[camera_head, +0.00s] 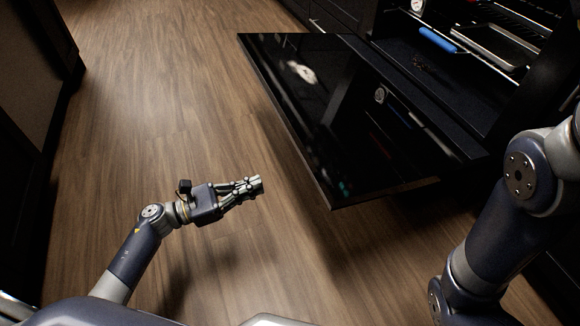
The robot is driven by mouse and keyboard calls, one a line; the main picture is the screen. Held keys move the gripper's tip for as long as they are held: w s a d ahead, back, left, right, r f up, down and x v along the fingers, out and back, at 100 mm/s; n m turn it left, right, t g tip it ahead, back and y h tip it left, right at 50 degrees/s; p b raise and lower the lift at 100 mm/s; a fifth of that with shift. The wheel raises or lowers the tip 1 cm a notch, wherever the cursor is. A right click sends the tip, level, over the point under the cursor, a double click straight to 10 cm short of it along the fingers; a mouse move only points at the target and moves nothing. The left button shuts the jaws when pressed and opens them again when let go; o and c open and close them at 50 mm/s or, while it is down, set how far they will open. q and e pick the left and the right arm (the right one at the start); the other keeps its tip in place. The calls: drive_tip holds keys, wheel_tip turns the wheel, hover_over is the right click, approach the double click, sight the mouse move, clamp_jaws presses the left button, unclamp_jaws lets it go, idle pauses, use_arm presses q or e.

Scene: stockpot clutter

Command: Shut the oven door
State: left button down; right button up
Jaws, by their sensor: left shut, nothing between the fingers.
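The oven door (345,125) is a dark, glossy panel in the head view. It hangs open, lowered from the oven (490,75) at the upper right and reaching out over the floor. My left gripper (259,184) is shut and empty, to the left of the door's outer edge and apart from it in the picture. My right arm comes in at the right edge, in front of the oven side. Its gripper is out of view.
Inside the oven are a metal rack (510,45), a blue object (437,40) and a round dial (418,6). Dark cabinets stand at the left edge and beyond the door. The wooden floor (165,90) between them is clear.

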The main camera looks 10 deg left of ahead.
use_arm(q)
drive_tip(key=w+d+r+b, duration=0.4)
drive_tip(key=w+d+r, duration=0.1)
drive_tip(key=d, duration=0.3)
drive_tip(key=shift+w, duration=0.2)
drive_tip(key=shift+d, duration=0.15)
